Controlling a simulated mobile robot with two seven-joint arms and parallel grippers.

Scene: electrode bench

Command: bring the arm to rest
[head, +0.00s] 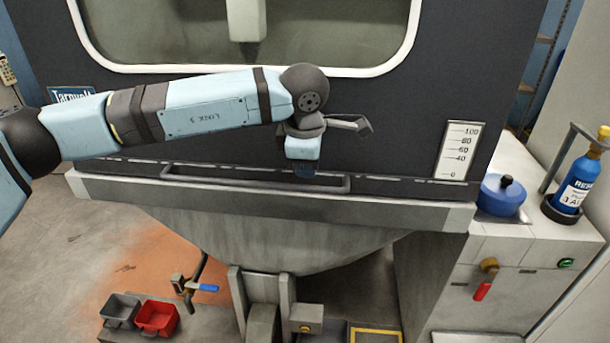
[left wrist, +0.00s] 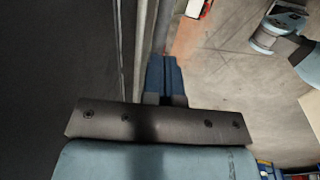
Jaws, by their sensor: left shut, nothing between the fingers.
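My left arm (head: 210,104) reaches in from the left across the front of the dark machine. Its left gripper (head: 304,171) hangs pointing down in front of the machine, over the grey handle bar in the picture. In the left wrist view the blue fingers (left wrist: 165,75) are together, shut with nothing between them. Whether the fingertips touch the bar, I cannot tell. My right gripper is in neither view.
The dark machine (head: 400,110) has a white-framed window and a long handle bar (head: 200,179) along its front ledge. A blue pot (head: 503,196) and a blue bottle (head: 580,182) stand on the right cabinet. A grey bin (head: 120,311) and red bin (head: 157,317) sit low left.

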